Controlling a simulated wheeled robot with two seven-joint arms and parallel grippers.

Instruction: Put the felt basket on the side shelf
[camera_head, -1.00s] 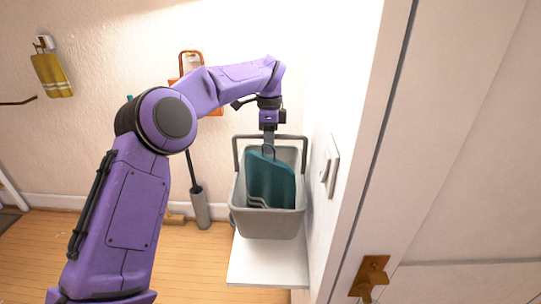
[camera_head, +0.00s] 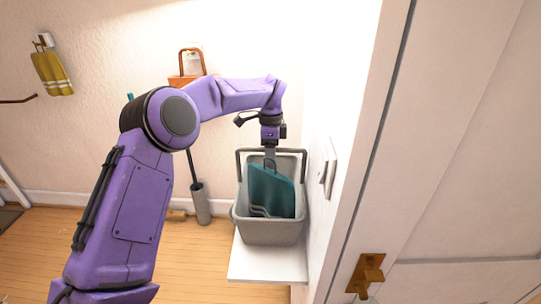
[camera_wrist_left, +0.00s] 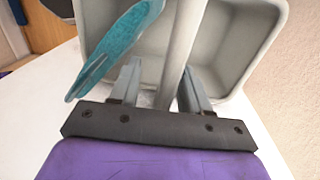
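The grey felt basket (camera_head: 268,233) stands upright on the white side shelf (camera_head: 268,264) beside the right wall. Its dark handle (camera_head: 242,165) is raised. A teal item (camera_head: 272,190) leans inside and also shows in the left wrist view (camera_wrist_left: 115,45). My left gripper (camera_head: 270,156) points down at the handle, over the basket. In the left wrist view, my left gripper (camera_wrist_left: 160,75) has its fingers apart with the grey handle bar (camera_wrist_left: 180,55) between them, and a gap shows on the bar's left. My right gripper is not in view.
The right wall, with a switch plate (camera_head: 328,167), is close beside the basket. A door with a brass handle (camera_head: 367,275) is at the right. A brush holder (camera_head: 201,204) stands on the floor to the left. A yellow towel (camera_head: 52,73) hangs at the far left.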

